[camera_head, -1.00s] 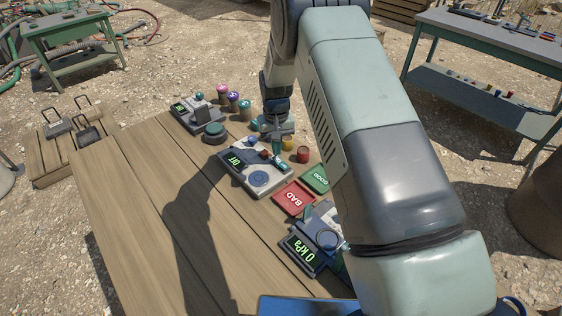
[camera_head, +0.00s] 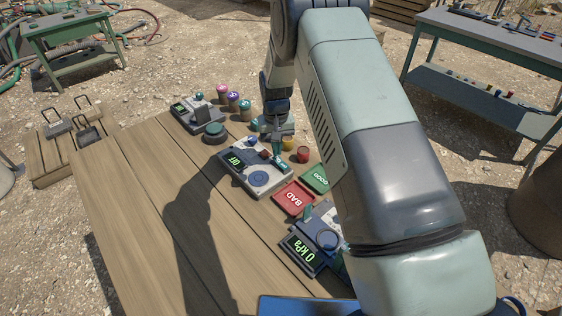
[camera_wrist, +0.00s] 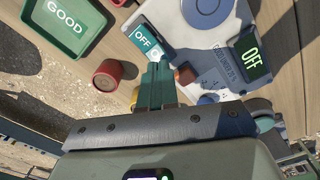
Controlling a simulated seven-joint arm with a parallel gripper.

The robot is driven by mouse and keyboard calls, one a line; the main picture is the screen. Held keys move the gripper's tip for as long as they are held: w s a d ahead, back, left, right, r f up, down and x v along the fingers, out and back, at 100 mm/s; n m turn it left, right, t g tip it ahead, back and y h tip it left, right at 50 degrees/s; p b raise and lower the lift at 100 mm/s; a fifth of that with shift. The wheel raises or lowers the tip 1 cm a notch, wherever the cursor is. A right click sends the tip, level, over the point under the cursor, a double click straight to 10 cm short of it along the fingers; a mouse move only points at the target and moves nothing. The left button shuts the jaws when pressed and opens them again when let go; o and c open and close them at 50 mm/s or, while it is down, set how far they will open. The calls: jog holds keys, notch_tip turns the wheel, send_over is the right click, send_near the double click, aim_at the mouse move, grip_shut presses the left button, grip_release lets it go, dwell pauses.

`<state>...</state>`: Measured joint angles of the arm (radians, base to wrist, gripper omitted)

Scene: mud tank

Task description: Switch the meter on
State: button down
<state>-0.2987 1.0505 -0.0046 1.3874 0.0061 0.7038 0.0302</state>
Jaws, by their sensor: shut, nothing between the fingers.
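The meter (camera_head: 240,176) is a pale box on the wooden table with a round blue-grey pad; its display (camera_wrist: 250,57) reads OFF. A teal rocker switch (camera_wrist: 144,40) marked OFF sits at the meter's edge; it also shows in the head view (camera_head: 281,163). My gripper (camera_wrist: 158,64) is shut and empty, pointing down. Its teal fingertips are at the switch's near end in the wrist view; whether they touch it I cannot tell. In the head view my gripper (camera_head: 277,151) is just behind the switch.
A red cup (camera_wrist: 108,74) and a yellow cup (camera_head: 288,143) stand close to my gripper. Red BAD (camera_head: 283,204) and green GOOD (camera_head: 318,174) trays lie beside the meter. A 0 kPa device (camera_head: 290,257) stands nearer. The table's left side is clear.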

jog(key=shift+f, duration=1.05)
dwell(0.4)
jog(key=shift+r, duration=3.55)
jog(key=shift+r, duration=0.1)
